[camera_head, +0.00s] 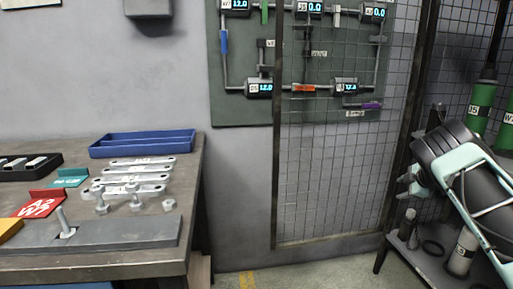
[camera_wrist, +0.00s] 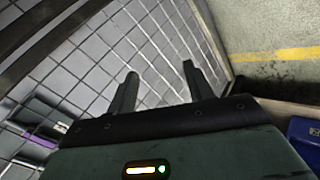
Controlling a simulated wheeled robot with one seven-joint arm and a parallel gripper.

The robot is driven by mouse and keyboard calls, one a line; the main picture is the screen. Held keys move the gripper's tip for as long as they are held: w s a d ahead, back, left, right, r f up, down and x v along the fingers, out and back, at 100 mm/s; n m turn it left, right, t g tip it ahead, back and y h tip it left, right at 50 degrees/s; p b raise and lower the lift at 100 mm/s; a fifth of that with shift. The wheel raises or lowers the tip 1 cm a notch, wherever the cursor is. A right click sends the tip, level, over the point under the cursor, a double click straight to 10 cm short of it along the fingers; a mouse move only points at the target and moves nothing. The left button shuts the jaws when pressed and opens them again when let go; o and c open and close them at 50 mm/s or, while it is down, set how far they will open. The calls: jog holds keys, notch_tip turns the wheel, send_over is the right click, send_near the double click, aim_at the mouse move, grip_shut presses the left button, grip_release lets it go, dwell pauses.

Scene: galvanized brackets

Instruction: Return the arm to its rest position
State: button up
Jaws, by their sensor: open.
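My gripper (camera_wrist: 160,70) shows in the wrist view with its two dark fingers apart and nothing between them. It points toward a mesh panel and the floor beyond, and touches nothing that I can see. I cannot clearly make out the fingers in the head view.
A wire mesh panel (camera_head: 330,170) stands mid-view before a wall board with gauges. A blue tray (camera_head: 140,143) sits on the bench's back edge. A low shelf (camera_head: 410,262) and green cylinders (camera_head: 482,108) are at the right. The floor (camera_head: 300,270) between bench and shelf looks clear.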

jog(key=a+r+m+t+h, duration=0.1)
jog(key=a+r+m, duration=0.35)
jog(key=a, duration=0.35)
jog(key=a+r+m+t+h, duration=0.1)
jog(key=a+r+m, duration=0.2)
jog(key=a+r, duration=0.4)
jog(key=s+a+m+g+y, duration=0.1)
jog(key=s+a+g, duration=0.1)
jog(key=s+a, duration=0.65)
jog(key=s+a+m+g, duration=0.1)
jog(key=s+a, duration=0.5)
jog(key=a, duration=0.6)
jog(key=s+a+g, duration=0.2)
jog(key=s+a, duration=0.2)
jog(key=s, duration=0.3)
jog(key=s+a+r+n+g+y, duration=0.1)
jog(key=s+a, duration=0.2)
jog(key=s, duration=0.4)
jog(key=s+a+g, duration=0.2)
jog(key=s+a, duration=0.2)
jog(key=s, duration=0.4)
jog(key=s+n+g, duration=0.2)
jog(key=s+g, duration=0.1)
jog(key=s, duration=1.5)
notch_tip(320, 180, up, 19)
jog(key=p, duration=1.9)
jog(key=shift+w+a+p, duration=0.35)
jog(key=shift+w+a, duration=0.05)
jog(key=shift+w, duration=0.05)
